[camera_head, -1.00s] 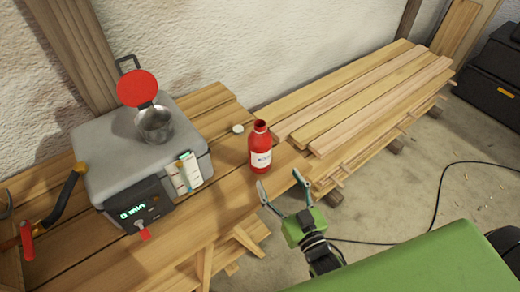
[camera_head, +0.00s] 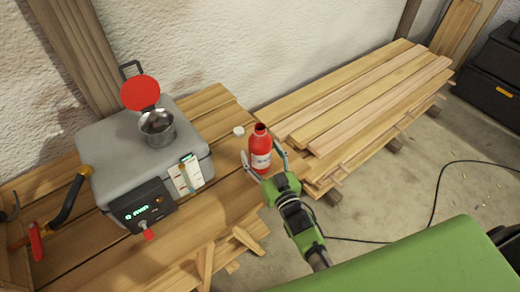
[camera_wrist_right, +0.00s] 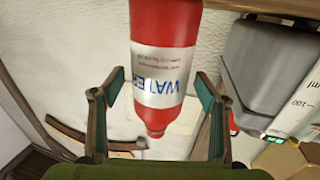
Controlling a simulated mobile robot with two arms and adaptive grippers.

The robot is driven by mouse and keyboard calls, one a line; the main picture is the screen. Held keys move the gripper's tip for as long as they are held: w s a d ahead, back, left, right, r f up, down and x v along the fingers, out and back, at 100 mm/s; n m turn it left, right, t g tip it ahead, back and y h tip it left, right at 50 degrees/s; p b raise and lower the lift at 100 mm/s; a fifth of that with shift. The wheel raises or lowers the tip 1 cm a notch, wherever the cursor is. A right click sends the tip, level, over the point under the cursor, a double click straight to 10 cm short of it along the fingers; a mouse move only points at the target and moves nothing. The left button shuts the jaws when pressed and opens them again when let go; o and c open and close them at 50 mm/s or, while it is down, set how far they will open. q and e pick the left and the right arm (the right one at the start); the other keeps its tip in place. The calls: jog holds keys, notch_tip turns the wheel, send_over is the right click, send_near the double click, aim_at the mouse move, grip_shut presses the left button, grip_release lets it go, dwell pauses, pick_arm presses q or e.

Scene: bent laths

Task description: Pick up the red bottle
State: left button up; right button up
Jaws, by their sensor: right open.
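The red bottle (camera_head: 260,141) has a white label and an open dark mouth, and it stands upright near the right end of the wooden bench (camera_head: 215,207). My right gripper (camera_head: 263,162) is open, with one finger on each side of the bottle's lower part. In the right wrist view, the bottle (camera_wrist_right: 166,22) shows upside down with the word WATER on its label, between the two open fingers of the gripper (camera_wrist_right: 158,100). Gaps show between the fingers and the bottle there. My left gripper is not in view.
A grey machine (camera_head: 105,158) with a metal cup (camera_head: 157,127) and a red disc-shaped lid (camera_head: 140,92) stands left of the bottle. A small white cap (camera_head: 238,131) lies just behind the bottle. Stacked laths (camera_head: 355,100) lie to the right.

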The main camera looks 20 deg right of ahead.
aim_at(261, 144)
jog(key=shift+w, duration=0.75)
jog(key=c, duration=1.3)
jog(key=shift+r, duration=0.1)
jog(key=shift+r, duration=1)
jog(key=s+r, duration=0.1)
jog(key=r, duration=0.1)
jog(key=s+a+r, duration=0.1)
jog(key=s+r, duration=0.3)
jog(key=r, duration=0.1)
jog(key=shift+s+a, duration=0.1)
jog(key=shift+a, duration=0.05)
jog(key=shift+s+a+r+b, duration=0.3)
jog(key=shift+s+r, duration=0.35)
jog(key=shift+s, duration=0.75)
jog(key=shift+s+a+r+b, duration=0.2)
jog(key=shift+s+a+r, duration=0.3)
jog(key=shift+s, duration=0.95)
jog(key=shift+s+a+r+b, duration=0.25)
jog(key=shift+s+r, duration=0.5)
jog(key=shift+s, duration=0.65)
